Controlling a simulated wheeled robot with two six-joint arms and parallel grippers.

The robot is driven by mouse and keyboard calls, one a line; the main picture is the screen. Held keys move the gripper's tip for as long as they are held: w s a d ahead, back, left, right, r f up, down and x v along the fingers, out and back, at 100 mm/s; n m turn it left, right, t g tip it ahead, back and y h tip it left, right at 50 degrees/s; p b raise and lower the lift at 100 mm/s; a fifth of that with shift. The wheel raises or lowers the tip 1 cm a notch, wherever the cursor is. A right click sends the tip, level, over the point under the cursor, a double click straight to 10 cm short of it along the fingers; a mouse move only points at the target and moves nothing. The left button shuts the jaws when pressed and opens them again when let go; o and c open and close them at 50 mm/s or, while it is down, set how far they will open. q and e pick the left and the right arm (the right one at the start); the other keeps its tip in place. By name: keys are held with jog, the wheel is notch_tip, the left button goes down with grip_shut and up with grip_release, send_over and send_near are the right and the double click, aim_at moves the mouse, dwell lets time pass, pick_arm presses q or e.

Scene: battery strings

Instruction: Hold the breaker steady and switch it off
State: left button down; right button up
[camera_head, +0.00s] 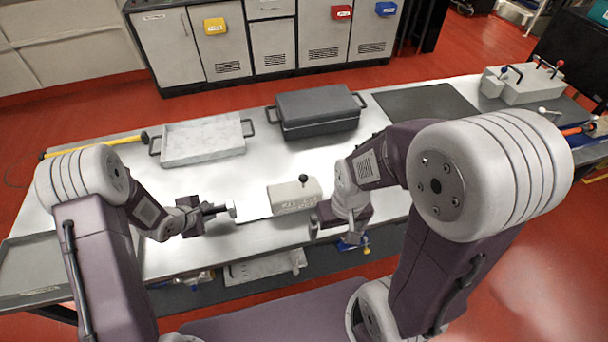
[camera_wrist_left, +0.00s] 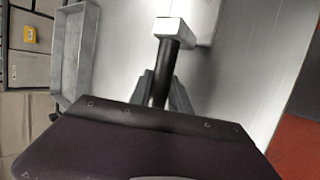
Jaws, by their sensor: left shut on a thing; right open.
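The breaker (camera_head: 293,196) is a small light grey box on the bench, with a black-knobbed lever (camera_head: 303,179) standing up from its top.
A grey tray (camera_head: 203,157) and a dark lidded case (camera_head: 318,126) stand behind on the bench (camera_head: 235,180). A dark mat (camera_head: 425,102) and a grey box with levers (camera_head: 532,88) are at the far right. A yellow-handled tool (camera_head: 95,145) lies at the back left.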

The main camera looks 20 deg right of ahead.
jog(key=shift+r+p, duration=0.25)
jog(key=shift+p, duration=0.05)
jog(key=shift+s, duration=0.1)
dwell(1.3)
